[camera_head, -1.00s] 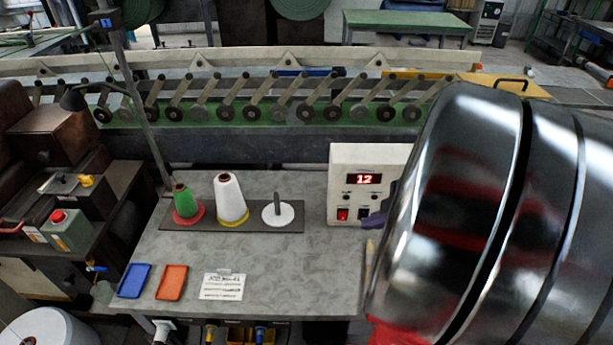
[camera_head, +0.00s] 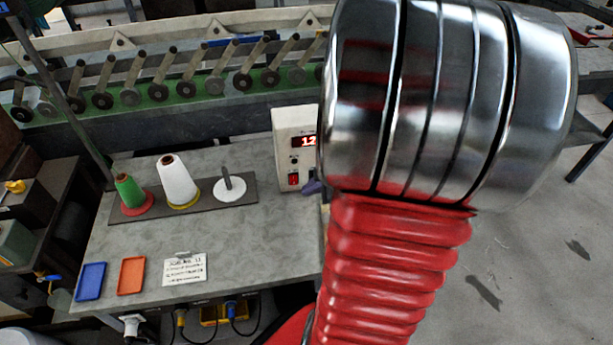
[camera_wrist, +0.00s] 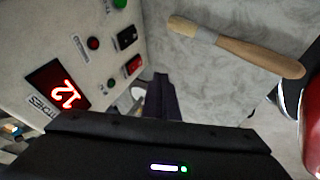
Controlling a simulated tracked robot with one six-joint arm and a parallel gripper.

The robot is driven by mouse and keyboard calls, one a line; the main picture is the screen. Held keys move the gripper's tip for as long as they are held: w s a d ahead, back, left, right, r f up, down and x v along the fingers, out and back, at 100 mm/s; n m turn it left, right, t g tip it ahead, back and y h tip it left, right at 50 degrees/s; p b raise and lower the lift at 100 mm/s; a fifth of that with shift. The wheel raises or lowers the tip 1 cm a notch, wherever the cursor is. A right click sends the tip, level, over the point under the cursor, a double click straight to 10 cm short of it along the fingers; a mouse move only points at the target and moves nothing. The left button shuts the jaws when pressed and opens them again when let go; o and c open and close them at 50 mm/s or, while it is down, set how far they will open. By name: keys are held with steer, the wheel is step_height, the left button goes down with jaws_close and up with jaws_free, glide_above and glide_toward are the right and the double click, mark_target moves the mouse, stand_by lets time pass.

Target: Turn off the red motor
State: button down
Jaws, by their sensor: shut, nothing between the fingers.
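The pale control box (camera_head: 286,130) stands at the bench's back right, its right part hidden by my arm. Its red display (camera_wrist: 57,84) reads 12. In the wrist view its panel has a lit red rocker switch (camera_wrist: 133,65), a black rocker switch (camera_wrist: 127,38), a round red button or lamp (camera_wrist: 93,43) and green lamps. The red rocker also shows in the head view (camera_head: 293,179). My gripper (camera_wrist: 161,82) is shut and empty, its fingers just in front of the panel near the red rocker. Contact cannot be told. No red motor is identifiable.
The grey bench (camera_head: 235,240) carries a green cone (camera_head: 130,190), a white cone (camera_head: 177,182), an empty spindle (camera_head: 228,186), blue and orange trays and a paper note (camera_head: 185,269). A wooden-handled brush (camera_wrist: 235,48) lies beside the box.

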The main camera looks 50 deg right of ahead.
mark_target(292, 184)
steer(key=x, duration=0.4)
steer(key=shift+w+f, duration=0.15)
steer(key=shift+f, duration=0.1)
steer(key=shift+w+d+f, duration=0.1)
steer(key=shift+w+d, duration=0.3)
steer(key=shift+w, duration=0.2)
steer(key=shift+w+d+f, duration=0.1)
steer(key=shift+w+d, duration=0.3)
steer(key=shift+w, duration=0.2)
steer(key=shift+w+d, duration=0.35)
steer(key=shift+w, duration=0.1)
steer(key=shift+w+d+f, duration=0.1)
steer(key=shift+w, duration=0.05)
steer(key=shift+r, duration=0.85)
